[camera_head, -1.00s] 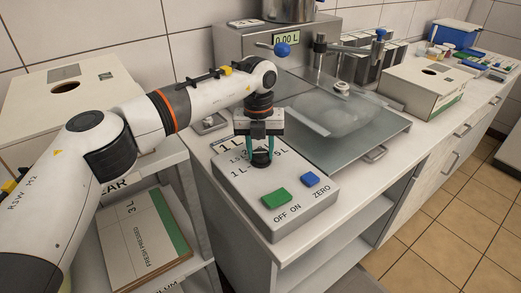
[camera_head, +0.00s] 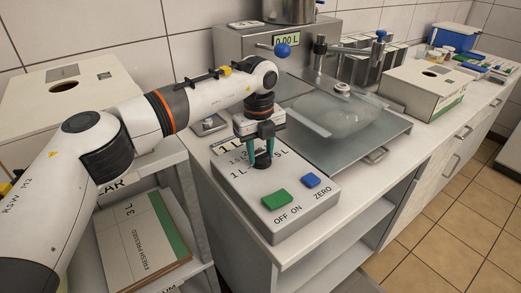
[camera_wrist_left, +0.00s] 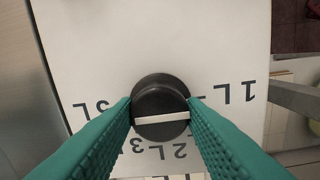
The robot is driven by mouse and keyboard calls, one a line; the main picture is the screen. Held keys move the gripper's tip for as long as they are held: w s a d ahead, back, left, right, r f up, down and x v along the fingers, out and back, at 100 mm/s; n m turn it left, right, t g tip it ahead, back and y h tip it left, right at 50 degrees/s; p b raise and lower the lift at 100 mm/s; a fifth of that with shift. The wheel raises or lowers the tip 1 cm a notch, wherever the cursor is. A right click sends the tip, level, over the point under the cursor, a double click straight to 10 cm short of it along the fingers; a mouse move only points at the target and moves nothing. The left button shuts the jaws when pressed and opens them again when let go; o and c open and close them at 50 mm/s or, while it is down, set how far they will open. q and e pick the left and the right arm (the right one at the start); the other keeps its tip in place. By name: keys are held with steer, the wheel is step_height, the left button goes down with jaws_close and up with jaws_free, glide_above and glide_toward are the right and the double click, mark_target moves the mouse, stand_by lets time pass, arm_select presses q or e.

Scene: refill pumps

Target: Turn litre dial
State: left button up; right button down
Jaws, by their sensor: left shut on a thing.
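The litre dial (camera_head: 262,163) is a round black knob with a white stripe, on the grey-white control box (camera_head: 240,192). In the left wrist view the dial (camera_wrist_left: 160,92) sits between the two green fingers of my left gripper (camera_wrist_left: 160,108), which is shut on it from both sides. The stripe runs nearly level across the knob there, between the fingers. Litre marks surround the dial, with 1 L at the right and 2 L below. In the head view my left gripper (camera_head: 262,154) points down over the dial and partly hides the marks. My right gripper is not in view.
A green OFF/ON button (camera_head: 276,200) and a blue ZERO button (camera_head: 311,180) lie on the box's near part. A display (camera_head: 286,39) reads 0.00 L. A clear cover (camera_head: 340,110) stands behind right. A carton (camera_head: 147,240) lies on the lower left shelf.

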mark_target(259, 154)
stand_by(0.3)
arm_select(q)
steer(key=o, duration=1)
step_height(259, 154, up, 12)
steer(key=shift+s+a, duration=0.1)
steer(key=shift+a, duration=0.05)
steer(key=shift+r, duration=0.1)
